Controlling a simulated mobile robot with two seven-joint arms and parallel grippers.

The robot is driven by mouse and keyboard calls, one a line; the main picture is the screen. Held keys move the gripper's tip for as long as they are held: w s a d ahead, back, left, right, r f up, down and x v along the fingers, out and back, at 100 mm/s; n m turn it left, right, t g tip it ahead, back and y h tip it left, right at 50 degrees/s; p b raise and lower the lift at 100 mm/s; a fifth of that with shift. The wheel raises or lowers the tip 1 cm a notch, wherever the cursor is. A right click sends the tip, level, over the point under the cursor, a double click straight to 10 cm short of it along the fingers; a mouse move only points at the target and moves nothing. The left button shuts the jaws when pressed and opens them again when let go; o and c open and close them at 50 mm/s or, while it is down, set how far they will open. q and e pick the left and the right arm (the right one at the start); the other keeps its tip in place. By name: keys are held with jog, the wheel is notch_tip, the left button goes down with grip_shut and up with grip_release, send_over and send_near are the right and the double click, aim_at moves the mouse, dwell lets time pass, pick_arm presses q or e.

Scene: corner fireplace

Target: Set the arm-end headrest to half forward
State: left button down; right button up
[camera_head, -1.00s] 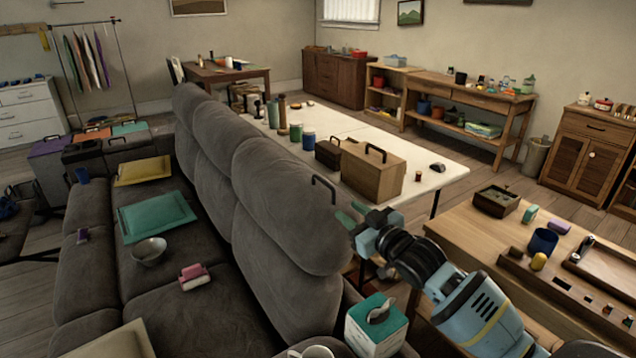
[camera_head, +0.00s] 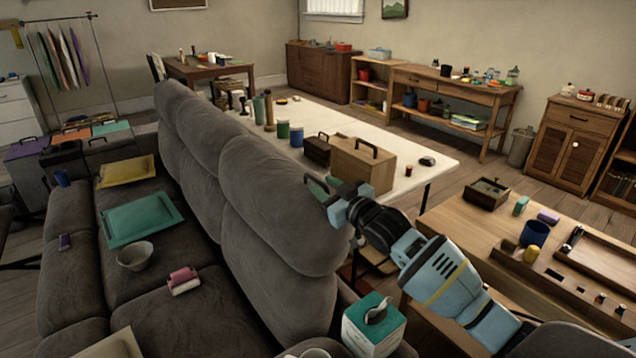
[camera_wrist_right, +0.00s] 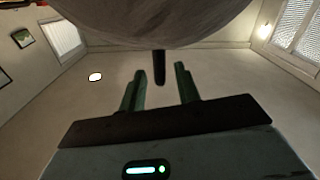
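The arm-end headrest (camera_head: 275,190) is the nearest grey cushion along the sofa's back in the head view. A dark looped handle (camera_head: 308,177) stands out from its right side. My right gripper (camera_head: 322,187) is right at this handle, its green fingertips partly overlapping it. In the right wrist view, the gripper (camera_wrist_right: 160,72) is open, with a finger on each side of the dark handle (camera_wrist_right: 159,66); a gap shows on both sides. The headrest's grey underside (camera_wrist_right: 160,20) fills the top of that view. My left gripper is not in view.
A tissue box (camera_head: 374,322) stands near the sofa's arm end, below my right arm. A white table (camera_head: 420,165) with a wooden toolbox (camera_head: 362,168) lies behind the headrest. A wooden table (camera_head: 470,232) with small items is at right.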

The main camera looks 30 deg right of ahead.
jog(key=shift+w+a, duration=0.15)
jog(key=shift+w, duration=0.65)
jog(key=shift+w+a, duration=0.1)
jog(key=shift+w, duration=0.65)
grip_shut()
